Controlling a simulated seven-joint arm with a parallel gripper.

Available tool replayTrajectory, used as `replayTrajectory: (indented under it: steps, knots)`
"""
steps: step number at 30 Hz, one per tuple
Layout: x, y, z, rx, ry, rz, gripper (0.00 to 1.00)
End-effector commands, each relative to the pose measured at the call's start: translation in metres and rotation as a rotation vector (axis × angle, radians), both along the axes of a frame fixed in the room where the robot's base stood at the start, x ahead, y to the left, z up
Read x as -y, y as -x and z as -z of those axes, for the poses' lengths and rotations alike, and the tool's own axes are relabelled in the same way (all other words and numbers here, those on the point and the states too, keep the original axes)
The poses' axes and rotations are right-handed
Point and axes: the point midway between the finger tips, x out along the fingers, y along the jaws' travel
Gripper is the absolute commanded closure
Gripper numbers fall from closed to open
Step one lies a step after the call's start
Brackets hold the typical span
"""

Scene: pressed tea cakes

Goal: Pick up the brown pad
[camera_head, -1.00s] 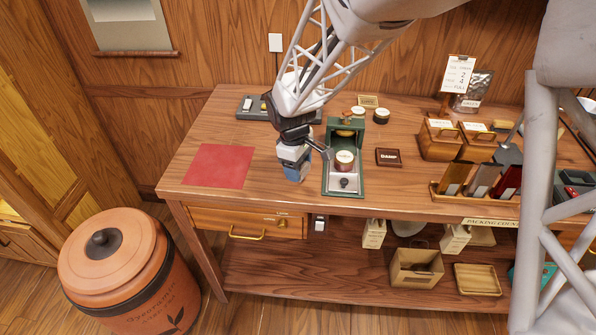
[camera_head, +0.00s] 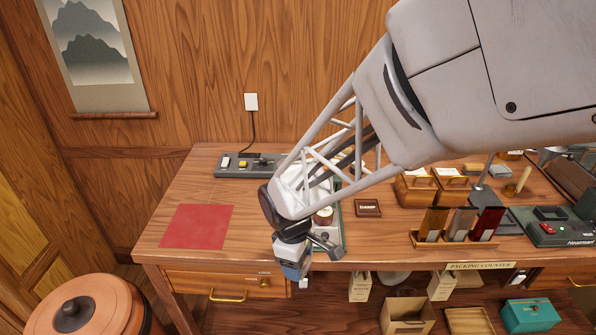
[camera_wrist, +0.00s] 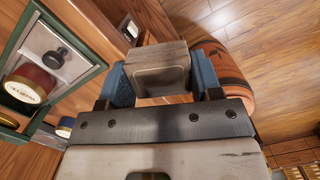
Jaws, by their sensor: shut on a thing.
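A dark brown square pad (camera_head: 368,207) with a pale-lettered label lies flat on the counter, right of the green-framed stand (camera_head: 338,250). My gripper (camera_head: 292,272) is low at the counter's front edge, left of the pad and apart from it. In the wrist view my gripper (camera_wrist: 158,88) has its blue fingers on either side of a grey-brown, wood-grained block (camera_wrist: 157,54) with a recessed face, and is shut on it. The head view does not show this block clearly.
A red mat (camera_head: 197,226) lies on the counter's left. A lidded terracotta bin (camera_head: 95,308) stands on the floor; it also shows in the wrist view (camera_wrist: 226,75). A maroon-and-gold tin (camera_wrist: 30,88) sits in the green-framed stand. A card holder (camera_head: 455,240) stands at right.

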Motion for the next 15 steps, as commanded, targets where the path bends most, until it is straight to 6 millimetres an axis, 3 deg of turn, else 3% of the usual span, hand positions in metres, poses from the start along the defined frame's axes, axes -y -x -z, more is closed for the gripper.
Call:
replayTrajectory:
  steps: [15]
  knots:
    - [0.006, 0.014, -0.001, 0.000, 0.000, 0.000, 0.67]
